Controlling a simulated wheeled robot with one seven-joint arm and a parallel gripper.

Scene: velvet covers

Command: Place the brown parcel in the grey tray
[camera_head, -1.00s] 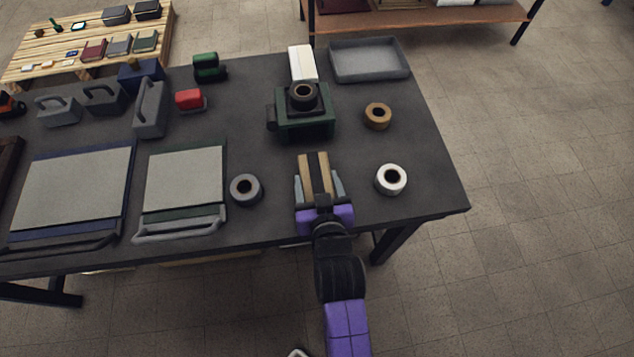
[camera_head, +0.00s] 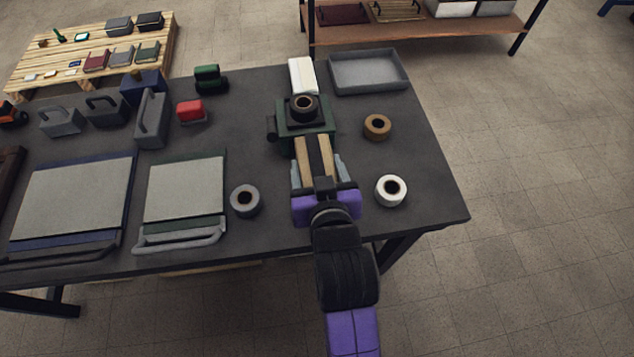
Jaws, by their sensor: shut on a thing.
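The brown parcel (camera_head: 331,158), tan with a dark stripe along its middle, is between the fingers of my gripper (camera_head: 317,168). My gripper is shut on it and holds it over the dark table, just in front of the green device (camera_head: 321,116). Whether the parcel touches the table or the device cannot be told. The grey tray (camera_head: 368,72) is at the table's far right corner, empty, beyond the parcel and to its right.
A brown tape roll (camera_head: 377,127) lies between parcel and tray, and a white roll (camera_head: 391,190) lies to the right. A grey roll (camera_head: 246,201) lies left. A white box (camera_head: 302,75) stands left of the tray. Table space is clear right of the rolls.

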